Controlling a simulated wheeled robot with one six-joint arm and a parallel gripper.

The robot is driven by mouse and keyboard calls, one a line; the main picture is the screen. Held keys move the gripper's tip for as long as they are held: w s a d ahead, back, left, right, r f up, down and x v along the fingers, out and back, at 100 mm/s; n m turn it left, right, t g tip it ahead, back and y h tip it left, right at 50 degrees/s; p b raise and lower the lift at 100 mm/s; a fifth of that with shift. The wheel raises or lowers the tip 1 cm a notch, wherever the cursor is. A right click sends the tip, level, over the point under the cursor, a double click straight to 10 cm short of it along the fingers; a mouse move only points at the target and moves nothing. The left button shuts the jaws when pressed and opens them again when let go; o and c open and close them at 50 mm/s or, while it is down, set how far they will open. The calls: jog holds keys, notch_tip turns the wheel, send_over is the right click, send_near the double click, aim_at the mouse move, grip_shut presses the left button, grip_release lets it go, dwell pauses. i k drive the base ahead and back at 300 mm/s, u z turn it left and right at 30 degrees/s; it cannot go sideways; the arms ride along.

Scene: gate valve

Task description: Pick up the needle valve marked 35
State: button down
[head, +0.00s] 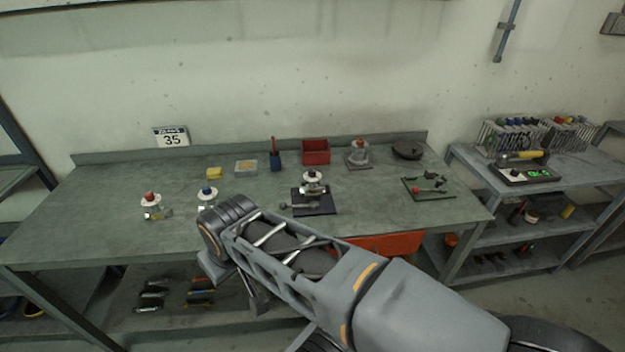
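Several small valves with round white collars stand on the green workbench (100,215). One with a red top (152,204) is at the left, and one with a blue top (207,194) is right of it, close behind my wrist. Another, with a pale top (312,186), stands on a dark mat in the middle. A fourth, with a red top (358,152), is at the back. Their markings are too small to read.
A green mat with parts (428,188) is at right.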

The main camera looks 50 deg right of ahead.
aim_at(311, 186)
jog(key=z, duration=1.05)
jog(key=k, duration=0.2)
jog(key=z, duration=0.45)
jog(key=i, duration=0.25)
jog(key=u, duration=0.15)
jog(key=k, duration=1.15)
jog(key=u, duration=0.8)
jog(key=i, duration=1.2)
jog(key=z, duration=0.55)
jog(key=i, duration=0.5)
jog(key=z, duration=0.45)
